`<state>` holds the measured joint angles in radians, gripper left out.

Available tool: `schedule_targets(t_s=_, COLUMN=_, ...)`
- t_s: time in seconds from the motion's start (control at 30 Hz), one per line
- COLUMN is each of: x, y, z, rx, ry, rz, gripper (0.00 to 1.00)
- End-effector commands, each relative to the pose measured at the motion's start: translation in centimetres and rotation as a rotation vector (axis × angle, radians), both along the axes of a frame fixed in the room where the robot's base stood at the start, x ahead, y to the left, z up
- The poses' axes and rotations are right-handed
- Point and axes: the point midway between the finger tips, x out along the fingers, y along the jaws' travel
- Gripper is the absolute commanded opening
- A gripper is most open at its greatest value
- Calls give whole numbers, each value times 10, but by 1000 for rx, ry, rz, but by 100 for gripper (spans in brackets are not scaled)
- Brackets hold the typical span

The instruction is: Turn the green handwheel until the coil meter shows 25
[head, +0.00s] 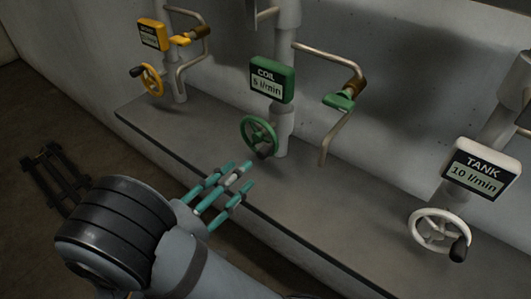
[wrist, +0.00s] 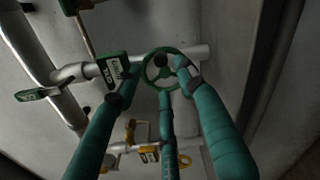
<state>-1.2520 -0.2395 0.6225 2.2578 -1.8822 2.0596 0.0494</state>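The green handwheel (head: 259,135) is on the middle pipe, below the green coil meter (head: 271,80), which reads 5 l/min. The wheel has a dark knob, seen near its lower rim in the head view. My gripper (head: 230,185) has teal fingers that are spread apart with nothing between them. It is in front of and below the wheel in the head view, apart from it. In the wrist view the green handwheel (wrist: 160,70) shows beyond the fingertips (wrist: 165,85), and the coil meter (wrist: 112,70) is beside it, partly behind a finger.
A yellow handwheel (head: 151,79) and yellow meter (head: 152,35) are at the left. A white handwheel (head: 438,230) and the TANK meter (head: 481,168), reading 10 l/min, are at the right. A green lever (head: 340,100) is on a bent pipe right of the coil meter. The grey ledge (head: 330,200) is clear.

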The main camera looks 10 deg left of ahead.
Motion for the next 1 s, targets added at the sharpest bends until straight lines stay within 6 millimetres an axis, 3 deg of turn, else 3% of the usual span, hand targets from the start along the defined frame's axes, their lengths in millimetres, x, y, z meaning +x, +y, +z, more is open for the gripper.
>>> schedule_targets(t_s=0.3, x=52, y=-29, z=-1, rx=-3, ry=3, rz=-6, gripper=39)
schedule_targets(t_s=0.5, x=73, y=-38, z=0, rx=-3, ry=4, rz=-2, gripper=39)
schedule_targets(t_s=0.87, x=79, y=-41, z=-1, rx=-3, ry=4, rz=0, gripper=39)
schedule_targets(t_s=1.0, x=79, y=-41, z=-1, rx=-3, ry=4, rz=0, gripper=32)
